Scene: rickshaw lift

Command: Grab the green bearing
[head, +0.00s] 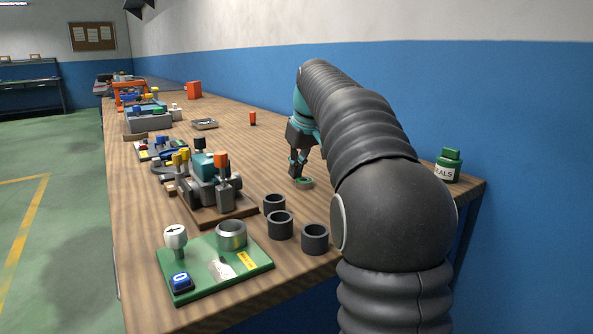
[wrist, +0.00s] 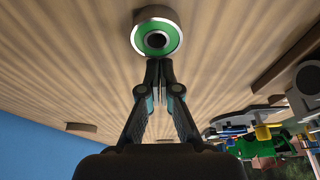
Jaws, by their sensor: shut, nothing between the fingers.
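The green bearing (head: 304,183) lies flat on the wooden table, just below my gripper (head: 297,174) in the head view. In the wrist view the bearing (wrist: 157,37) shows as a green ring with a pale metal rim and a dark centre hole. My gripper (wrist: 159,62) is shut and empty. Its fingertips point at the near edge of the bearing in the wrist view. I cannot tell whether they touch it.
Several dark cylinders (head: 280,225) stand at the near side. A green board (head: 214,268) and a grey fixture (head: 207,185) are to the left. A small orange cylinder (head: 253,118) stands farther back. The table around the bearing is clear.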

